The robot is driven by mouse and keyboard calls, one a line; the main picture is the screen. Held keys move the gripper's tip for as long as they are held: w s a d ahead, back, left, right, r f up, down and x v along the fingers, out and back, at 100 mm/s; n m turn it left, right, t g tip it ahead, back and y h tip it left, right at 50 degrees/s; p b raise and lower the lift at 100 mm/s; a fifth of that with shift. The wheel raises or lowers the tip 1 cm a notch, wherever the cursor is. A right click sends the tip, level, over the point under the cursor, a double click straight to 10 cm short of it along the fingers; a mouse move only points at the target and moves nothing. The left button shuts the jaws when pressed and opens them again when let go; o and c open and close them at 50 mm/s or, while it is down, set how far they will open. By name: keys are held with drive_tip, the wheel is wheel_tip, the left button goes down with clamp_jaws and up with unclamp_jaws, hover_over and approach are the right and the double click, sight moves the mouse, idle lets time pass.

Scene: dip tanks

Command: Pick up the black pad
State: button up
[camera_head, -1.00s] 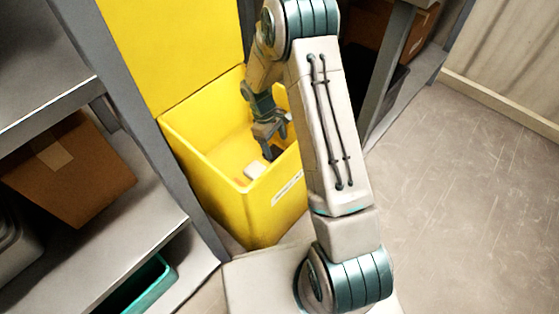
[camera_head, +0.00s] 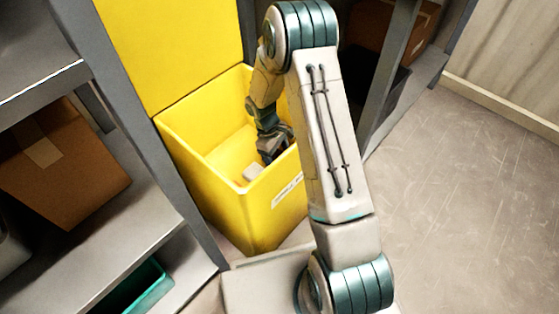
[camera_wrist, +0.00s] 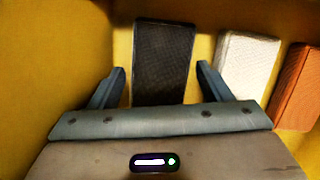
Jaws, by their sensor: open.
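The black pad (camera_wrist: 162,58) is a dark, textured rectangular block lying in the yellow bin, seen in the wrist view. My gripper (camera_wrist: 161,80) is open, with one finger on each side of the pad's near part and a visible gap at each side. Whether the fingers are at the pad's height is hard to tell. In the head view my gripper (camera_head: 275,148) is down inside the yellow bin (camera_head: 262,215). The pad is mostly hidden there behind the gripper.
A white pad (camera_wrist: 246,62) lies right of the black pad, and an orange pad (camera_wrist: 297,90) lies beyond it. The bin walls surround my gripper. Grey shelves with a cardboard box (camera_head: 62,165) stand at left, and open floor (camera_head: 460,190) lies at right.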

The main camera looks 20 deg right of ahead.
drive_tip(key=shift+f, duration=0.2)
idle(0.3)
drive_tip(key=c, duration=0.7)
wheel_tip(320, 180, up, 29)
drive_tip(key=p, duration=1.1)
drive_tip(key=shift+f, duration=0.2)
drive_tip(key=shift+c, duration=0.2)
drive_tip(key=shift+o, duration=0.4)
